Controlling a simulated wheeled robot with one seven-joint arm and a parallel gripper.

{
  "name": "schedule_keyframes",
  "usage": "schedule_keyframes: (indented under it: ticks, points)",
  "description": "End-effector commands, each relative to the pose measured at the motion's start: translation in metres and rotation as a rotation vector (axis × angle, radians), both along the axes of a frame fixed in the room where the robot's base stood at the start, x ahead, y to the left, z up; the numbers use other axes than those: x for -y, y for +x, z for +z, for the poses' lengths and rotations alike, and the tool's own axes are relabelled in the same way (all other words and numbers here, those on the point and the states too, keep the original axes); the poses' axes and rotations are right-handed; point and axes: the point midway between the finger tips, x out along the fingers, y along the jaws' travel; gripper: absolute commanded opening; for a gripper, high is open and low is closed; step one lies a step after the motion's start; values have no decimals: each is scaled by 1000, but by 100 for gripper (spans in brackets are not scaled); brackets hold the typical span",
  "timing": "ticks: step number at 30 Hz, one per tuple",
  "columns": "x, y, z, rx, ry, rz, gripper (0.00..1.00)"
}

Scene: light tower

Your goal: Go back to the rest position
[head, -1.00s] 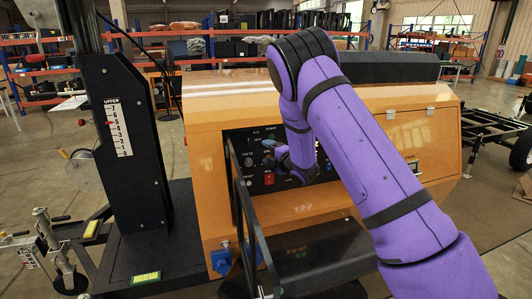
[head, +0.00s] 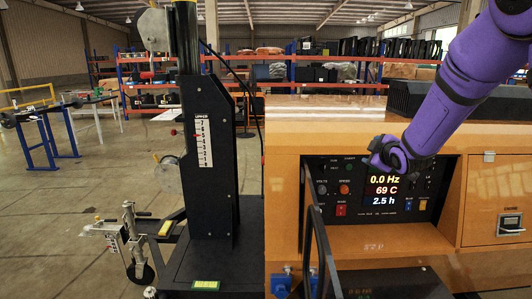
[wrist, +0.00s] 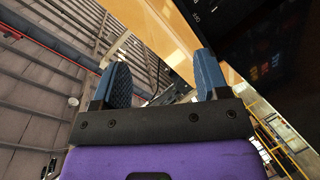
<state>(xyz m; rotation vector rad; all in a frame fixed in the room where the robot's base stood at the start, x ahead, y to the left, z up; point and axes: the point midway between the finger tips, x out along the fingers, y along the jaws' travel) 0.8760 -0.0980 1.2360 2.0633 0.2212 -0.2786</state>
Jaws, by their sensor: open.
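My gripper shows in the wrist view (wrist: 160,85) with its two blue ridged fingers apart and nothing between them. In the head view my purple arm comes in from the upper right, and its wrist end is in front of the control panel (head: 335,168) of the orange light tower cabinet (head: 282,150); the fingers cannot be made out there. The panel display (head: 383,189) is lit and reads 0.0 Hz, 69 C and 2.5 h. A red switch (head: 341,210) and a blue switch (head: 408,204) sit low on the panel. My arm hides part of the panel's top.
A black mast column (head: 212,205) with a number scale stands left of the cabinet. A trailer jack (head: 133,240) stands at the lower left. A black open panel door (head: 322,245) juts out below the panel. Shelves (head: 300,58) line the back.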

Motion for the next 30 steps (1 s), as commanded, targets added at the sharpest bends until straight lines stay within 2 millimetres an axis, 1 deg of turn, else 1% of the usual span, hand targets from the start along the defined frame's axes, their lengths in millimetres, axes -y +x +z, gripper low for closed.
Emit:
schedule_keyframes:
  ticks: [1, 5, 6, 11, 15, 20, 21, 23, 24, 26, 30]
  points:
    - [3, -13, 14, -21, 40, -30, 68]
    - [8, -48, 36, -104, 151, -107, 68]
    - [9, -59, 43, -127, 184, -130, 68]
    - [10, -109, 65, -226, 315, -220, 68]
    - [8, -158, 79, -313, 422, -296, 68]
    - [3, -217, 90, -412, 533, -383, 68]
    - [1, -232, 92, -437, 558, -404, 68]
    - [-1, -256, 94, -473, 596, -436, 68]
    - [-3, -272, 95, -498, 619, -460, 68]
    - [-7, -296, 96, -534, 652, -494, 68]
    - [-15, -351, 94, -617, 723, -576, 68]
